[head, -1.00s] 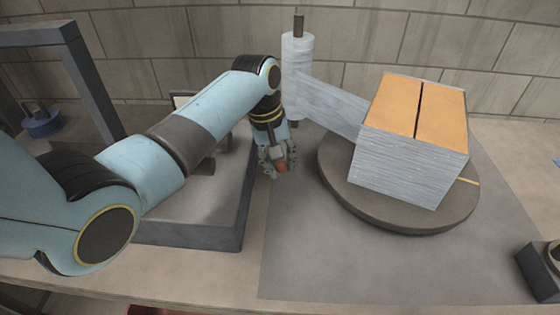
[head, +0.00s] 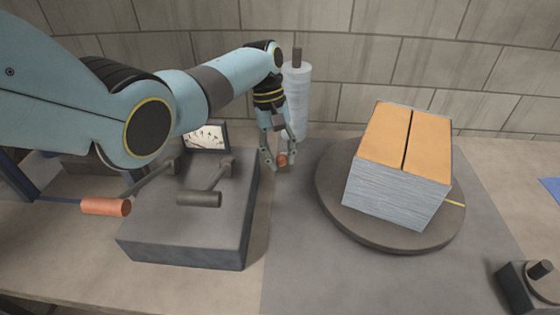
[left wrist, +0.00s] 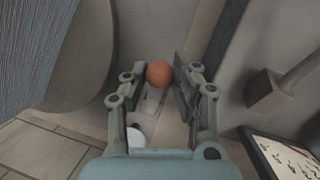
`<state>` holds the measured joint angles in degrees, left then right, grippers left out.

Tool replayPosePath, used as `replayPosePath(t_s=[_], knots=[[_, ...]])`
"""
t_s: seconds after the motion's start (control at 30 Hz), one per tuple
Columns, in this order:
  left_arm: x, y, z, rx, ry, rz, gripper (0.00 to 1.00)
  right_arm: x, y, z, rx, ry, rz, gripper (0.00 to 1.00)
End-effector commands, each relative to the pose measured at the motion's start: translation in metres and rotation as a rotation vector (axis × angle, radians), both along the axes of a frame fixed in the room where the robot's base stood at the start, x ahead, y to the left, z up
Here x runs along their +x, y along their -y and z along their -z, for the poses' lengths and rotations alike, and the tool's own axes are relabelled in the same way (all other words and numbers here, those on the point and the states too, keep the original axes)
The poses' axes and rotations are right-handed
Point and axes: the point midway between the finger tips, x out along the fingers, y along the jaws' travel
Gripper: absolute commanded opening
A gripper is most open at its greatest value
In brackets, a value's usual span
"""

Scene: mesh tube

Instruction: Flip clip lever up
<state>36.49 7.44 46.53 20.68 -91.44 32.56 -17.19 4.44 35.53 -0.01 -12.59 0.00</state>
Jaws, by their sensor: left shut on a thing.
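A round orange-red knob (head: 282,160), which looks like the end of the clip lever, is at my left gripper (head: 279,157), beside the turntable. In the left wrist view the knob (left wrist: 158,73) lies between the fingertips of my left gripper (left wrist: 157,76), which is shut on it. A pale strip below the knob may be the lever; its hinge and the clip are mostly hidden. My right gripper is not in view.
A film-wrapped box (head: 400,190) with an orange top sits on a round turntable (head: 330,205). A film roll (head: 298,90) stands behind the gripper. A grey machine block (head: 195,238) with levers is at left. An orange handle (head: 106,206) sticks out there.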

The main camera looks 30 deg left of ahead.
Motion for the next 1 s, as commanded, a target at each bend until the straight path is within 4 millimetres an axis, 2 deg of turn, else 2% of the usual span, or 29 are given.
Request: replayPosePath(t_s=[0.03, 0.33, 1.0], knots=[[0.009, -0.005, -0.009, 0.008, 0.016, -0.003, 0.0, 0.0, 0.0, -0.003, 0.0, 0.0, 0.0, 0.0], [0.026, -0.014, -0.022, 0.01, 0.02, -0.004, 0.0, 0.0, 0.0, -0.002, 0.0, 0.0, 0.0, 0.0], [0.036, -0.019, -0.03, 0.014, 0.025, -0.004, 0.0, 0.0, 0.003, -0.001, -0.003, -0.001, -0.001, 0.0]])
